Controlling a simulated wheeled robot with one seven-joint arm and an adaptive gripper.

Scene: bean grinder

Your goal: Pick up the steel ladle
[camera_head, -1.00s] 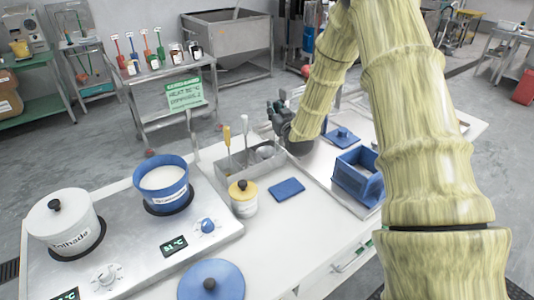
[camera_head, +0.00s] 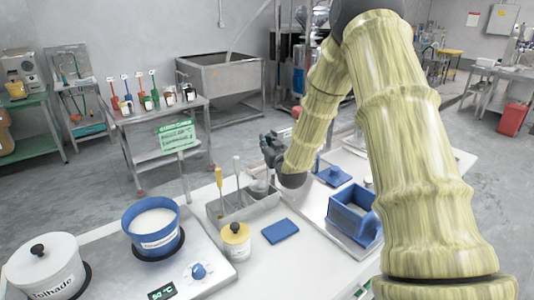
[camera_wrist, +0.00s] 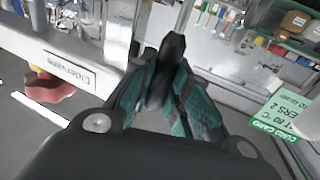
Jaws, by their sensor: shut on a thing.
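My gripper (camera_head: 270,150) is above the back right end of a grey metal holder (camera_head: 245,207) on the white counter. In the wrist view its teal-padded fingers (camera_wrist: 168,88) are closed around a dark upright piece (camera_wrist: 172,48), which looks like a handle end. A rounded steel part (camera_head: 259,186), likely the ladle, shows just below my gripper at the holder's right end. I cannot tell whether it is clear of the holder. A yellow-handled tool (camera_head: 219,181) and a pale-handled tool (camera_head: 237,171) stand in the holder.
A yellow-lidded jar (camera_head: 236,241) and a blue pad (camera_head: 280,231) lie in front of the holder. A blue bin (camera_head: 352,214) stands to the right. A blue pot (camera_head: 152,226) and white pot (camera_head: 44,268) stand left on the hotplate.

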